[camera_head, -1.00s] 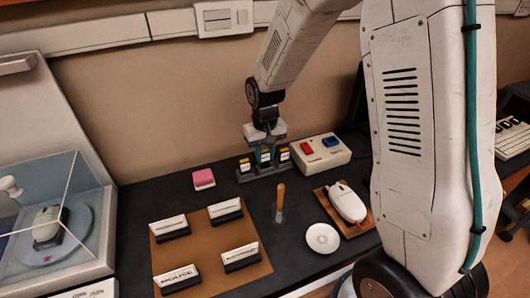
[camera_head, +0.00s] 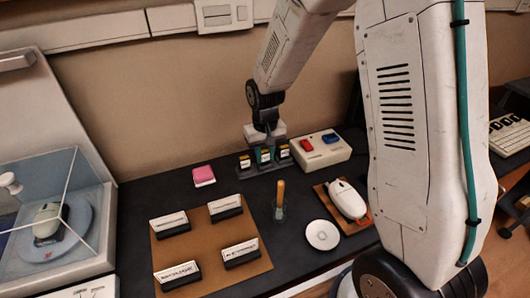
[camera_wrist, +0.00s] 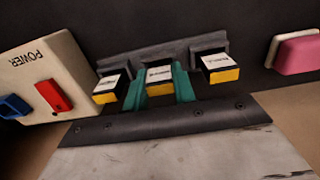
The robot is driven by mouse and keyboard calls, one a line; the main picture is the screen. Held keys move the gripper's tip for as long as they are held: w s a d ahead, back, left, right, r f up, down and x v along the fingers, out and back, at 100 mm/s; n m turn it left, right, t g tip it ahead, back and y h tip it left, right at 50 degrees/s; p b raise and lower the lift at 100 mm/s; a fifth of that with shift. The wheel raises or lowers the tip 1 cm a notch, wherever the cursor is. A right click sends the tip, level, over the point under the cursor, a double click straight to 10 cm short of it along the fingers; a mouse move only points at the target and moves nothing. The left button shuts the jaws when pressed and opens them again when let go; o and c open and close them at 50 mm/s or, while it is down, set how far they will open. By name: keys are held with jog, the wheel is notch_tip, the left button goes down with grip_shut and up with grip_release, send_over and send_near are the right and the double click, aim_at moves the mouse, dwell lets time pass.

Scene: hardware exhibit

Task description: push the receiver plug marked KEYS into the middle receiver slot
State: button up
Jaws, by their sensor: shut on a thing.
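A dark rack (camera_head: 262,172) stands on the counter near the wall with three plugs in a row, each with a white label and a yellow band. My gripper (camera_wrist: 159,85) has teal fingers closed on both sides of the middle plug (camera_wrist: 159,75). This plug stands upright in the middle slot, about level with its neighbours. The lettering on its label is too small to read. The left plug in the wrist view (camera_wrist: 108,87) and the right plug there (camera_wrist: 220,67) stand free of my fingers. In the head view my gripper (camera_head: 264,152) partly hides the middle plug.
A cream power box (camera_head: 321,152) with red and blue switches stands close right of the rack. A pink block (camera_head: 203,176) lies to its left. In front are an orange-handled tool in a holder (camera_head: 280,200), a white dish (camera_head: 322,235) and a brown board (camera_head: 212,262) with label blocks.

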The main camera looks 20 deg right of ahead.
jog(key=shift+f, duration=0.1)
jog(key=o, duration=1.5)
jog(key=shift+r, duration=3.55)
jog(key=s+d+r, duration=0.1)
jog(key=s+r, duration=0.4)
jog(key=s, duration=0.4)
jog(key=s+d+r+t, duration=0.1)
jog(key=s+r, duration=0.5)
jog(key=s, duration=0.4)
jog(key=s+d+r, duration=0.1)
jog(key=s+r, duration=0.4)
jog(key=s, duration=0.4)
jog(key=shift+s+r, duration=0.35)
jog(key=shift+s, duration=0.05)
